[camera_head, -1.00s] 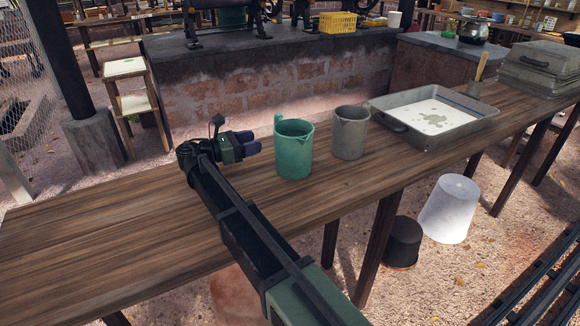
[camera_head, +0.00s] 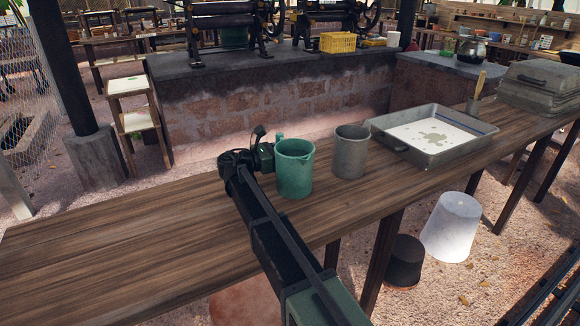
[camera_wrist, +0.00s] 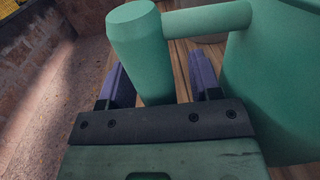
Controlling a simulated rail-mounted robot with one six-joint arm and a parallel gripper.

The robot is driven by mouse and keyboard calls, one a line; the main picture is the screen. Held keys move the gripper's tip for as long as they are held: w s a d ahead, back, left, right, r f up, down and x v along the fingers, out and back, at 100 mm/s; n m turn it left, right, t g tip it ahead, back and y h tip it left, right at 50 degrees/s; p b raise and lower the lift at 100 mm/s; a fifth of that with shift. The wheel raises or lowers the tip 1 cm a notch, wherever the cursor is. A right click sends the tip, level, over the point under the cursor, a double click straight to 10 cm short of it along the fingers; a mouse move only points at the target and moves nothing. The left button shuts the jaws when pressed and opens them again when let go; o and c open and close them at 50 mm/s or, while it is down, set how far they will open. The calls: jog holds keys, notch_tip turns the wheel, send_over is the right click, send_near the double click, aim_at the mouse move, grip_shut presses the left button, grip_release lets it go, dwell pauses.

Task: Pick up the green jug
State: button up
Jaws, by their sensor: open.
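The green jug (camera_head: 295,170) stands upright on the wooden table, left of a grey jug (camera_head: 351,152). In the wrist view the green jug's body (camera_wrist: 285,75) fills the right side, and its handle (camera_wrist: 143,45) rises in the middle. My gripper (camera_wrist: 160,88) is open, with one purple finger on each side of the handle's upright part. Whether either finger touches the handle cannot be told. In the head view the fingers are hidden behind the green jug, at its left far side.
A grey metal tray (camera_head: 399,146) with a whitish sheet lies right of the jugs. A lidded grey box (camera_head: 540,92) stands at the table's far right end. The wooden table (camera_head: 110,245) is bare on the left. A white bucket (camera_head: 452,226) and a dark bucket (camera_head: 404,262) stand below.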

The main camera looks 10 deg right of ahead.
grip_shut()
jog(key=shift+r, duration=0.2)
dwell(0.5)
notch_tip(320, 180, up, 20)
jog(key=p, duration=2)
jog(key=shift+f, duration=0.15)
jog(key=shift+w, duration=0.1)
